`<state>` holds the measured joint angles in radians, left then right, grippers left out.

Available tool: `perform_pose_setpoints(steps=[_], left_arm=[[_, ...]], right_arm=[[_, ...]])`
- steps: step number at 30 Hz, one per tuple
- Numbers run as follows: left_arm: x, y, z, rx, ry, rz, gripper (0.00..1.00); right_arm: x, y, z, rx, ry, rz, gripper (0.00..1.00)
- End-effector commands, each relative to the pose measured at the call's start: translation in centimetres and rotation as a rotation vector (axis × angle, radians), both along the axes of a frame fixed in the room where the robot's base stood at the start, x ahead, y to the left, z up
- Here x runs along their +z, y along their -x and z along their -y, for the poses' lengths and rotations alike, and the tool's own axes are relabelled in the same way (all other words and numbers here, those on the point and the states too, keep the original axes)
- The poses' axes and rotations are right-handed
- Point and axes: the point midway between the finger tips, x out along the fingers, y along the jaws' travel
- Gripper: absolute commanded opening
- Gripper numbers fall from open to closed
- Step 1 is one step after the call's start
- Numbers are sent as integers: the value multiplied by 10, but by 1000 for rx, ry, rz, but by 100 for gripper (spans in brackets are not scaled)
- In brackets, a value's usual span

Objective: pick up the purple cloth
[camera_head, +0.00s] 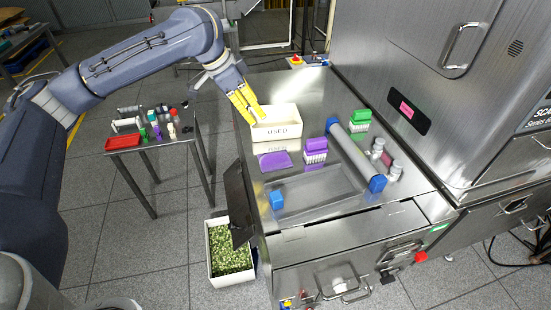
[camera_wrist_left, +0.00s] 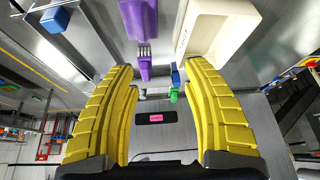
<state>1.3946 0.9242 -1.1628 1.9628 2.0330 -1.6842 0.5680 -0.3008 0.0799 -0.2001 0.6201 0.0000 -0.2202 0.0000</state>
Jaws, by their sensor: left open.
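The purple cloth (camera_head: 275,160) lies flat on the steel table, in front of the white box, in the head view. In the left wrist view a purple patch (camera_wrist_left: 137,15), likely the cloth, shows at the top beside the white box. My left gripper (camera_head: 257,118) has yellow fingers and is at the left end of the white box, behind the cloth. In the left wrist view its fingers (camera_wrist_left: 160,68) are spread apart with nothing between them. My right gripper is in neither view.
The white box (camera_head: 276,131) stands just behind the cloth. A purple-capped tube rack (camera_head: 315,150) and a green-capped rack (camera_head: 359,120) stand to the right. A blue block (camera_head: 277,200) lies nearer the front. A steel cabinet (camera_head: 440,70) borders the table's right.

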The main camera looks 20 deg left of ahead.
Motion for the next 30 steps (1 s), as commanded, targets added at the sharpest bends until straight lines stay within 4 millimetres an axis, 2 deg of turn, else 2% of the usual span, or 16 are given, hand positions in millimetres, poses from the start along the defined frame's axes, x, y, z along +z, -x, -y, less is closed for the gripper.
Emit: perform_pose_setpoints(steps=[3, 8, 24, 30], left_arm=[[4, 23, 4, -55, -27, -34, 49], [-2, 33, 7, -84, -40, -56, 49], [-85, 16, 37, -84, -39, -58, 49], [-103, 12, 43, -83, -38, -55, 49]], right_arm=[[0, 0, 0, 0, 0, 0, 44], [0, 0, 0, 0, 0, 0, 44], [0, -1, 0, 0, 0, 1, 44], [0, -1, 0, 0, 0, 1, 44]])
